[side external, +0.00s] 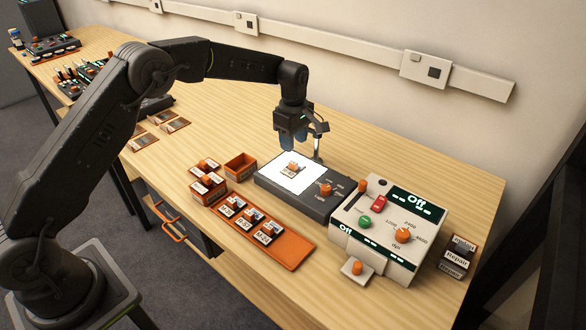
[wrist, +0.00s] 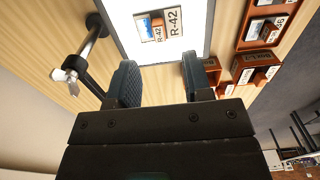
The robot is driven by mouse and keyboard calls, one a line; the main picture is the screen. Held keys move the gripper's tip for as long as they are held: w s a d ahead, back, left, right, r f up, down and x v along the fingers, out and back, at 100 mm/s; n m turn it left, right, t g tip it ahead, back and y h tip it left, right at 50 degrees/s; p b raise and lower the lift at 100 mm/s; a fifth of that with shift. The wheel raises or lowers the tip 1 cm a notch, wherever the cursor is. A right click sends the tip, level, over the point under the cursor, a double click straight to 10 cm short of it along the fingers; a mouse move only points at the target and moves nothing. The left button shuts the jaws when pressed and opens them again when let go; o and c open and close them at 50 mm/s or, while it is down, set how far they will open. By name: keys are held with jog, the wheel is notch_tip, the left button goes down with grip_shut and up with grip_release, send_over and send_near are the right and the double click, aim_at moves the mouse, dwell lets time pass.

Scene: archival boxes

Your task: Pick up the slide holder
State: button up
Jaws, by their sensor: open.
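The slide holder (side external: 293,168) is a small piece with an orange knob on the lit white panel (side external: 275,172) of a dark box. My gripper (side external: 293,142) hangs above the panel's back part, apart from the holder. In the wrist view my gripper (wrist: 160,75) has its two blue fingers spread with nothing between them; the holder lies beyond the fingertips.
A metal post (side external: 318,148) with a clamp stands close beside my gripper. An orange tray (side external: 290,252) with several labelled holders and orange bins (side external: 240,166) lie in front and left. A control box (side external: 390,225) reading "Off" stands right. The back table strip is clear.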

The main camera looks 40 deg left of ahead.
aim_at(294, 163)
jog(key=shift+w+f, duration=0.1)
jog(key=shift+f, duration=3.75)
grip_shut()
